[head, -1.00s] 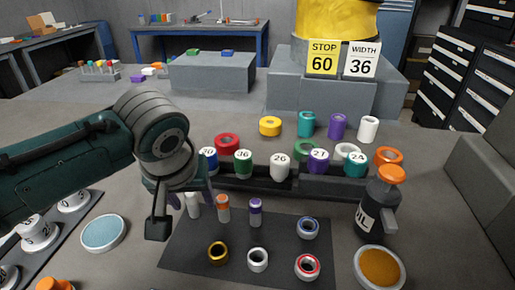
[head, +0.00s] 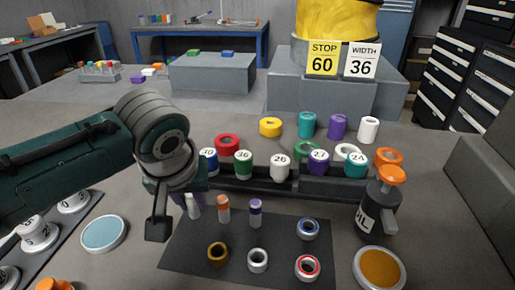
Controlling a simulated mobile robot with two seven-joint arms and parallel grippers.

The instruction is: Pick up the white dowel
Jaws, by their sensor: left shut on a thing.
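The white dowel (head: 194,209) is at the back left corner of the dark mat (head: 187,246), left of an orange-banded dowel (head: 223,209) and a purple-banded dowel (head: 255,212). My left gripper (head: 190,199) comes down over it from above and is shut on it. The fingers and wrist hide the dowel's upper part. The dowel leans slightly. I cannot tell whether its foot touches the mat. My right gripper is out of view.
A dark rack (head: 232,183) of numbered bobbins stands just behind the dowels. Several rings lie on the mat's front half. An oil bottle (head: 376,213) stands at right, and a blue-topped dish (head: 103,233) sits left of the mat.

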